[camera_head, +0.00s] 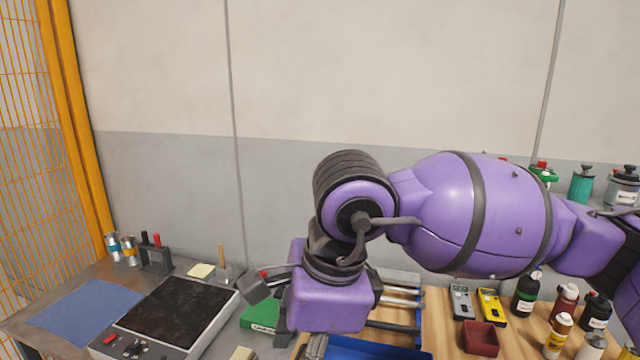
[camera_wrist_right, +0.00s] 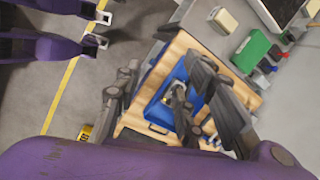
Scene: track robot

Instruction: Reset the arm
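My right arm (camera_head: 480,215), purple with dark bands, reaches in from the right of the head view and bends down at the wrist over the workbench. Its right gripper (camera_head: 287,316) is partly hidden behind the purple wrist. In the right wrist view the dark fingers of the gripper (camera_wrist_right: 165,82) stand apart, with nothing seen held between them. Below them is a blue tray (camera_head: 370,349), which also shows in the wrist view (camera_wrist_right: 158,112), with a dark item in it. My left gripper is not seen in the head view.
A black-topped device (camera_head: 180,312) and blue mat (camera_head: 85,308) lie at left. A green box (camera_head: 262,316) is near the gripper. A red bin (camera_head: 481,338), yellow meter (camera_head: 491,305) and several bottles stand at right. Wall behind; orange fence (camera_head: 75,130) at left.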

